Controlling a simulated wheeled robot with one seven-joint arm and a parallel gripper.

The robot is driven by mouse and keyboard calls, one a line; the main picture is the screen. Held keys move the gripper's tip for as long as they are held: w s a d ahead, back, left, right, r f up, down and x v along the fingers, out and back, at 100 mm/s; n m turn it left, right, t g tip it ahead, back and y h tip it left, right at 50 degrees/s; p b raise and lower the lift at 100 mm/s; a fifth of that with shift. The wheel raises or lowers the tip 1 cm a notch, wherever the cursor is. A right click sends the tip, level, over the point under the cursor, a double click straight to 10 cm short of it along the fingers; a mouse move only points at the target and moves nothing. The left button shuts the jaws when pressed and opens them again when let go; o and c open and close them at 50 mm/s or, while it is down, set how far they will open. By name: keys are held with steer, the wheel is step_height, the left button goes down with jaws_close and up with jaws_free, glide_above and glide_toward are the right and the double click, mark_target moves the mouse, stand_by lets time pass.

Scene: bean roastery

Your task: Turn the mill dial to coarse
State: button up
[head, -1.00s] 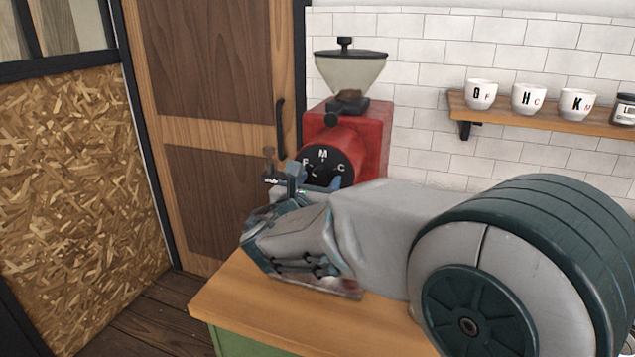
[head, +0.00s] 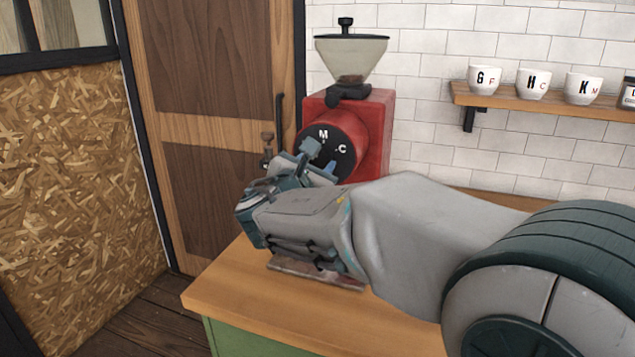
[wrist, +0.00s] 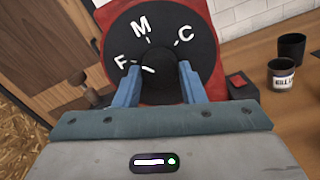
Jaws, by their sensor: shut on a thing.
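The red mill (head: 374,130) stands on the wooden counter with its round black dial (head: 345,150) facing me. In the wrist view the dial face (wrist: 192,60) carries the letters F, M and C from left to right. A dark knob (wrist: 160,60) sits at its middle, with a white pointer mark directed towards F. My gripper (wrist: 158,76) has its two blue fingers on either side of the knob and is shut on it. In the head view my gripper (head: 322,157) hides the F and the knob.
A red switch (wrist: 239,82), a labelled tin (wrist: 282,75) and a dark cup (wrist: 291,49) are to the right of the mill. A shelf (head: 545,103) with white cups is on the tiled wall. A wooden door is behind left.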

steer(key=m+b, duration=0.2)
steer(key=b, duration=0.2)
steer(key=m+b, duration=0.3)
steer(key=b, duration=0.1)
steer(key=shift+f+m, duration=0.3)
steer(key=shift+f, duration=0.1)
steer(key=m+b, duration=0.4)
steer(key=b, duration=0.2)
steer(key=shift+r, duration=0.1)
steer(key=m+b, duration=0.5)
steer(key=m, duration=0.1)
steer(key=shift+r+b, duration=0.1)
steer(key=shift+b, duration=0.25)
steer(key=shift+r+m+b, duration=0.15)
steer(key=shift+m+b, duration=0.7)
steer(key=shift+m, duration=0.25)
steer(key=shift+r+m+b, duration=0.1)
steer(key=shift+m+b, duration=0.75)
steer(key=shift+m, duration=0.25)
steer(key=o, duration=1)
steer(key=shift+r, duration=0.1)
steer(key=shift+a, duration=0.1)
